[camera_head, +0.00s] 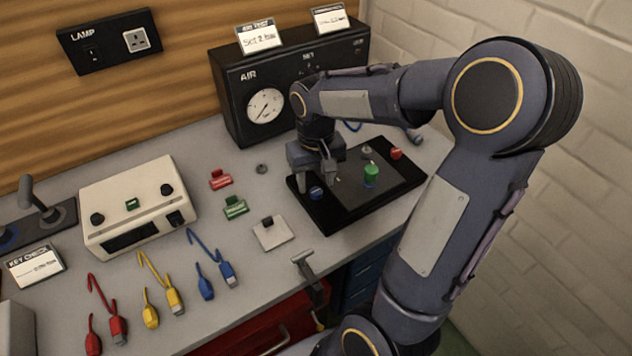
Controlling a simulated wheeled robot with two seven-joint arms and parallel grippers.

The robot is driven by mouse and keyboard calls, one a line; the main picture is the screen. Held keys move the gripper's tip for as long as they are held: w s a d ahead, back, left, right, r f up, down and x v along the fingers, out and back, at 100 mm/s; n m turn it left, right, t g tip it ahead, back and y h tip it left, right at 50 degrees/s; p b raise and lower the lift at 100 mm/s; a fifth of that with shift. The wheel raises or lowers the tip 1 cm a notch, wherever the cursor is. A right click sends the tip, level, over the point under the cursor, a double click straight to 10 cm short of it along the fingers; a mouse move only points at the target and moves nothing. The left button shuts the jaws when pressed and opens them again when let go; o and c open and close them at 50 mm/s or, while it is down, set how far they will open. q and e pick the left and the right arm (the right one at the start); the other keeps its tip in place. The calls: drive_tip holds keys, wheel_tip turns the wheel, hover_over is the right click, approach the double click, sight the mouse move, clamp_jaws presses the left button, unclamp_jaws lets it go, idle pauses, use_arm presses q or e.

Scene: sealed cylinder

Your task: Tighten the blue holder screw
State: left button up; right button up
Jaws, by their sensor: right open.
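A black holder board (345,212) lies on the bench at the right. A blue screw knob (316,192) sits at its left end. My right gripper (318,181) points down over this knob with its fingers apart, one to each side of it. Whether the fingers touch the knob cannot be told. A green cylinder (371,172) stands upright on the board with a blue part at its foot. A red knob (396,154) is at the board's far right. A grey round piece (366,152) is behind the cylinder. My left gripper is not in view.
A black AIR box with a gauge (265,106) stands behind the board, partly hidden by my right arm. Red (220,180) and green (235,207) blocks and a pale plate with a dark knob (271,234) lie left of it. Coloured cables (165,285) lie at the front left.

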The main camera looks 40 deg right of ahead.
sight(316, 190)
wheel_tip(316, 190, up, 6)
drive_tip(key=shift+r, duration=0.1)
idle(0.7)
